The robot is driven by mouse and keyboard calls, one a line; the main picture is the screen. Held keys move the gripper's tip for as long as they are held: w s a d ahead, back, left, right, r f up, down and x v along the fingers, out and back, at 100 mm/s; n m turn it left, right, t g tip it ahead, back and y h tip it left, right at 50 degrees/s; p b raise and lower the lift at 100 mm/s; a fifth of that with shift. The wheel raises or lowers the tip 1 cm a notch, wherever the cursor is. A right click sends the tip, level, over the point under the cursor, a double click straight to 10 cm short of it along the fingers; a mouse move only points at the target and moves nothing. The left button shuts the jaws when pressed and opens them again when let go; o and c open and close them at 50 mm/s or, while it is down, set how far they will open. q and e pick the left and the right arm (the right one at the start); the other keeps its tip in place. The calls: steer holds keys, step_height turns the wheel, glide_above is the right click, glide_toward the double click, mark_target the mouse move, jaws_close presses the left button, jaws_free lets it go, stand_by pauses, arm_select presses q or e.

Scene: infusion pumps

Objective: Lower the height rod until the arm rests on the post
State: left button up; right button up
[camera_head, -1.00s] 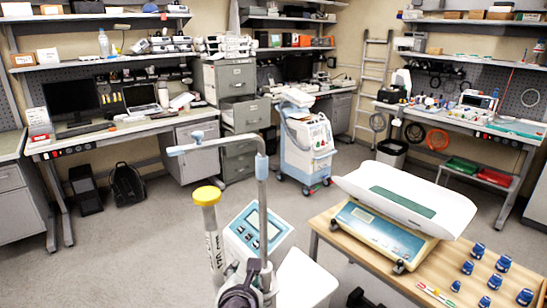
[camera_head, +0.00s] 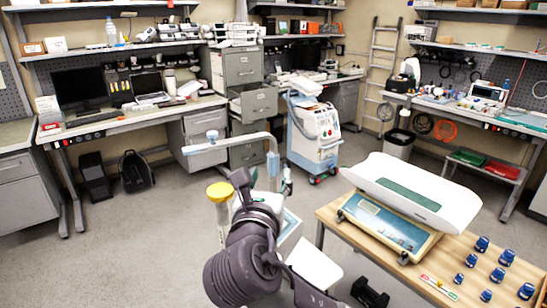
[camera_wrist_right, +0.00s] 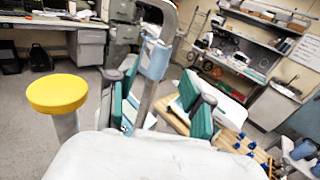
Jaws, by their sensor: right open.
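The height rod (camera_head: 273,175) is a grey upright tube with a light blue sleeve; it also shows in the right wrist view (camera_wrist_right: 146,95). Its horizontal arm (camera_head: 240,141) reaches left from the top and ends in a light blue tip. The post (camera_head: 222,215) with a yellow cap (camera_head: 220,190) stands left of the rod; the arm is above the cap, apart from it. In the right wrist view my right gripper (camera_wrist_right: 158,95) is open, with its teal-padded fingers on either side of the rod in the picture. Contact cannot be told. My left gripper is not in view.
A wooden table (camera_head: 335,220) with a white baby scale (camera_head: 420,190) and several small blue items stands close on the right. A white wheeled machine (camera_head: 315,135) is behind the rod.

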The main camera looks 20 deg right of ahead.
mark_target(273, 166)
steer(key=p+x, duration=0.1)
steer(key=x, duration=0.5)
steer(key=shift+w+d, duration=0.15)
steer(key=shift+w, duration=0.1)
steer(key=shift+f, duration=0.1)
steer(key=c, duration=0.9)
